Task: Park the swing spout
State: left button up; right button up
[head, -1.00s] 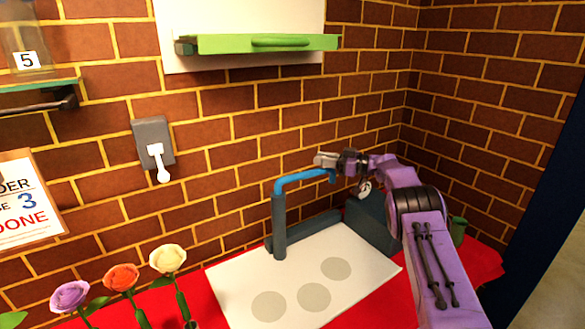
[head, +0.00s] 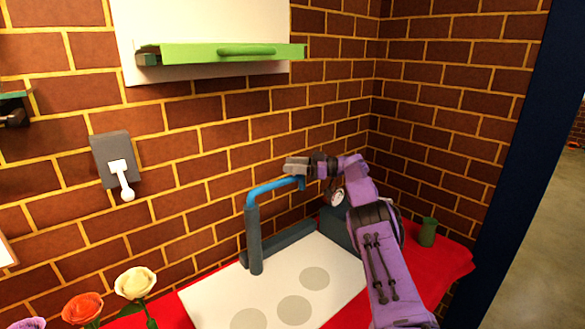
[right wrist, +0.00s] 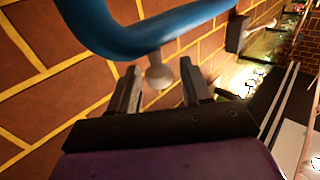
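The swing spout (head: 272,187) is a blue tube on top of a dark grey-green post (head: 254,240), and it points right in the head view. In the right wrist view the blue spout (right wrist: 140,38) crosses the top, with a small pale knob (right wrist: 158,75) hanging below it. My right gripper (head: 297,165) is at the spout's free end. Its fingers (right wrist: 160,88) are apart, with the knob showing between them; I see a gap on both sides. My left gripper is not in view.
A white board with grey discs (head: 215,300) lies on the red table top (head: 450,262). A green cup (head: 428,232) stands at the right. A green shelf with a handle (head: 220,53) and a grey wall switch (head: 112,160) are on the brick wall. Flowers (head: 135,283) stand front left.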

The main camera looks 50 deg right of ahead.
jog(key=shift+s+a, duration=0.1)
jog(key=shift+s, duration=0.05)
jog(key=shift+s+d+f, duration=0.2)
jog(key=shift+s+d, duration=0.05)
jog(key=shift+d, duration=0.05)
jog(key=b+v, duration=0.2)
jog(key=v, duration=0.4)
jog(key=shift+s+r, duration=0.2)
jog(key=shift+s, duration=0.15)
jog(key=shift+d, duration=0.15)
